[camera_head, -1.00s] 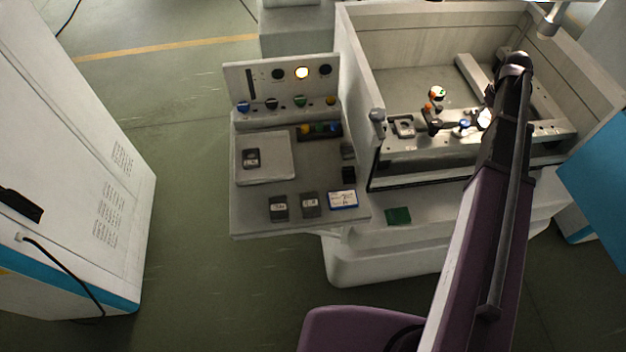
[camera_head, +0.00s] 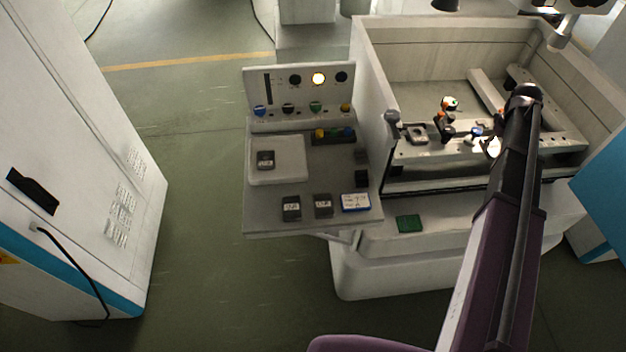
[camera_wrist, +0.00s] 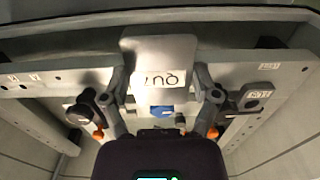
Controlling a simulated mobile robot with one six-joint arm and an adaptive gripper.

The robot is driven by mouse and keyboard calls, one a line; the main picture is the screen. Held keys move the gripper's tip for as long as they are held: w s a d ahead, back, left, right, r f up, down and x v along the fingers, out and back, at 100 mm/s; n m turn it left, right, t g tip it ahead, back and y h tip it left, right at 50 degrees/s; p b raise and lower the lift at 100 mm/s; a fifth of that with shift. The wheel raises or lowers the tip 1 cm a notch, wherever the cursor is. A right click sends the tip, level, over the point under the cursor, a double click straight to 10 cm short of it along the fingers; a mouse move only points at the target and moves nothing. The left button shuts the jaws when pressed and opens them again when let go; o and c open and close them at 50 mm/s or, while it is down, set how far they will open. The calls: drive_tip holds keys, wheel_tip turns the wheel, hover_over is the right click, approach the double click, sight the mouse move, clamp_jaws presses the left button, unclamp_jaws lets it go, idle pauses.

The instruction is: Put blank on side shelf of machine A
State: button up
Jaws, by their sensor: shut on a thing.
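The blank (camera_wrist: 158,55) is a pale grey block with dark upside-down marking on its front face in the wrist view. My gripper (camera_wrist: 161,88) is shut on it, a finger on each side. It is over the work frame (camera_wrist: 67,78) inside the machine's tank; whether the blank touches the frame is unclear. In the head view my arm reaches into the open tank of the machine (camera_head: 362,85), and the arm hides most of the gripper. The grey side shelf (camera_head: 262,205) is attached at the machine's left.
On the shelf are a light tray (camera_head: 290,172) holding a dark block (camera_head: 265,160), two labelled dark blocks (camera_head: 291,208) (camera_head: 323,205) and a blue-edged card (camera_head: 355,202). A button panel (camera_head: 299,90) stands behind. A green pad (camera_head: 409,223) lies on the machine's front ledge. A white cabinet (camera_head: 75,170) stands left.

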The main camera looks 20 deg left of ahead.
drive_tip(key=shift+s+f+b, duration=0.2)
drive_tip(key=shift+f+b, duration=1.6)
drive_tip(key=shift+f, duration=0.2)
